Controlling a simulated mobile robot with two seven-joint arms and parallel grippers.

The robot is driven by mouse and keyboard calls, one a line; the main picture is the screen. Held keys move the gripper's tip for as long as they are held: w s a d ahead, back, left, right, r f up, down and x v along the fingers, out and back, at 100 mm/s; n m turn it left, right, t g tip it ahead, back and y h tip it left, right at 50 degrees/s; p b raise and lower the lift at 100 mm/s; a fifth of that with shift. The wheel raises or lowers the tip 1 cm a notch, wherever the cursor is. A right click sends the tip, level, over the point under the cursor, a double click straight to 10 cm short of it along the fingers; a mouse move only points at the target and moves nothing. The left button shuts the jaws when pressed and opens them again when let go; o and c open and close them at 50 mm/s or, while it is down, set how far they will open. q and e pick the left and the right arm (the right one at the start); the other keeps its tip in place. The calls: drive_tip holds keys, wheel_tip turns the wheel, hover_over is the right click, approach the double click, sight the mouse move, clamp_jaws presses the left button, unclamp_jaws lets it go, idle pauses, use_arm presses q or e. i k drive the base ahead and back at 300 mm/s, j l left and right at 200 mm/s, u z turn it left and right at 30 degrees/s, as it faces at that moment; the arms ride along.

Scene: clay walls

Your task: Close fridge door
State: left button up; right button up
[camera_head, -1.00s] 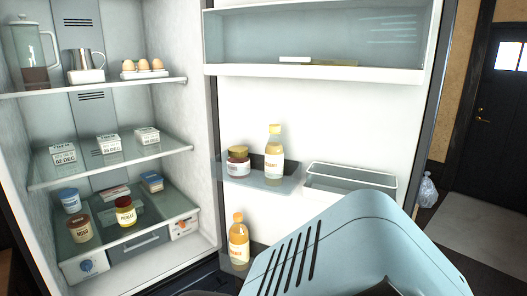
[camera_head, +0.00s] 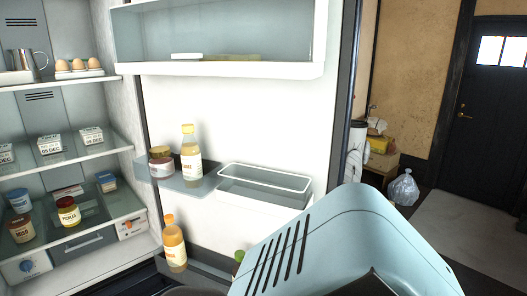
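The fridge door (camera_head: 240,110) stands wide open, its white inner side facing me across the middle of the head view. Its outer edge (camera_head: 347,110) is dark. The door carries an upper shelf, a lower shelf with a bottle (camera_head: 190,155) and a jar (camera_head: 161,162), an empty clear bin (camera_head: 264,184), and another bottle (camera_head: 174,243) lower down. The open fridge interior (camera_head: 60,110) is on the left. A light blue slotted body part of mine fills the lower right and hides the door's lower part. Neither gripper is in view.
Inside the fridge, eggs (camera_head: 78,65), a metal pitcher, boxes and jars stand on shelves. Right of the door, a clear bag (camera_head: 404,188) lies on the floor near a small table with a yellow item (camera_head: 378,144). A dark house door (camera_head: 490,120) stands at the far right beyond open floor.

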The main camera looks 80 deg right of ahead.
sight(292, 117)
drive_tip(key=k+l+u, duration=0.1)
drive_tip(key=k+l, duration=0.65)
drive_tip(key=l, duration=0.2)
drive_tip(key=k+l, duration=0.15)
drive_tip(key=l, duration=0.25)
drive_tip(key=k+l+u, duration=0.1)
drive_tip(key=l, duration=0.25)
drive_tip(key=k+l, duration=0.2)
drive_tip(key=l, duration=0.15)
drive_tip(key=k+l+u, duration=0.1)
drive_tip(key=l, duration=0.25)
drive_tip(key=k+l, duration=0.1)
drive_tip(key=l, duration=0.35)
drive_tip(key=k+l, duration=0.1)
drive_tip(key=l, duration=0.4)
drive_tip(key=i+l+u, duration=0.1)
drive_tip(key=l, duration=0.55)
